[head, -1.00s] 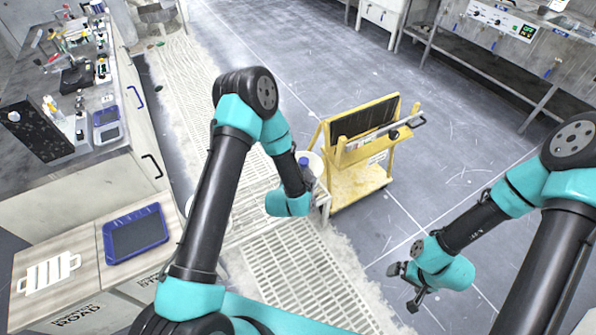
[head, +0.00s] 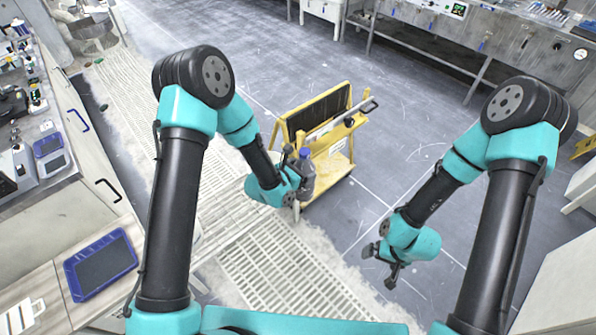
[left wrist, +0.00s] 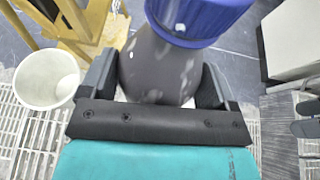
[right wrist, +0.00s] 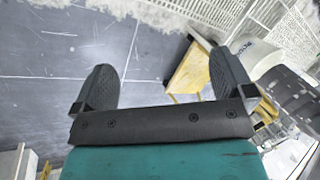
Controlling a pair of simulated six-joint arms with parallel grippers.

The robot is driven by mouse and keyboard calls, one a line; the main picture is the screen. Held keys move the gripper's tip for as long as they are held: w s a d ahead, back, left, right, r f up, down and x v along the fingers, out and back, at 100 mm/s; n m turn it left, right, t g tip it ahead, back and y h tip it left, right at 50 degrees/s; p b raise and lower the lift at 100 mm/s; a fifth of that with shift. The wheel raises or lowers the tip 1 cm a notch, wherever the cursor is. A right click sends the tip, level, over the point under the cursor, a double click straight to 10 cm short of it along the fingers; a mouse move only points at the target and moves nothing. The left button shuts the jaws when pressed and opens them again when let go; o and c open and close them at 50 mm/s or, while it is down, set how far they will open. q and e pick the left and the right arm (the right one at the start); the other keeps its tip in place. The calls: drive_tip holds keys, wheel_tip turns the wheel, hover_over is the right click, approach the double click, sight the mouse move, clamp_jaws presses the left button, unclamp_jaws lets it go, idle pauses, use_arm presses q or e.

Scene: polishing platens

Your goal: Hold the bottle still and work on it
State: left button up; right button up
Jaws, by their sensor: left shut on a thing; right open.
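A grey bottle (head: 307,180) with a blue cap (head: 306,154) is in my left gripper (head: 296,172), in front of the yellow cart in the head view. In the left wrist view the bottle (left wrist: 158,68) stands between the two fingers, with its blue cap (left wrist: 198,18) toward the top. The left gripper (left wrist: 158,88) is shut on the bottle's body. My right gripper (head: 378,265) is apart from the bottle, to its lower right in the head view. In the right wrist view the right gripper (right wrist: 158,88) is open with nothing between its fingers.
A yellow cart (head: 335,165) with a dark panel stands behind the bottle. A white cup-like container (left wrist: 47,80) is left of the bottle in the left wrist view. A blue-rimmed tray (head: 100,264) lies on the left bench. The floor right of the cart is clear.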

use_arm(q)
drive_tip(key=c, duration=0.4)
use_arm(e)
drive_tip(key=shift+c, duration=0.3)
use_arm(q)
drive_tip(key=shift+c, duration=0.3)
use_arm(e)
drive_tip(key=shift+w+a+r, duration=0.15)
drive_tip(key=shift+w+a, duration=0.05)
drive_tip(key=shift+w, duration=0.15)
drive_tip(key=c, duration=0.3)
drive_tip(key=shift+m, duration=0.4)
drive_tip(key=w+a+r, duration=0.1)
drive_tip(key=w, duration=0.1)
drive_tip(key=w+a+r, duration=0.1)
drive_tip(key=a, duration=0.1)
drive_tip(key=w+a+r, duration=0.1)
drive_tip(key=w, duration=0.1)
drive_tip(key=shift+w+a+r, duration=0.15)
drive_tip(key=shift+w+a, duration=0.1)
drive_tip(key=shift+w, duration=0.1)
drive_tip(key=c, duration=0.4)
wheel_tip(320, 180, up, 24)
drive_tip(key=r+m+h, duration=0.1)
drive_tip(key=m+h, duration=0.1)
drive_tip(key=h, duration=0.2)
hover_over(305, 151)
drive_tip(key=shift+f+g, duration=0.25)
drive_tip(key=shift+g, duration=0.15)
drive_tip(key=shift+f, duration=0.1)
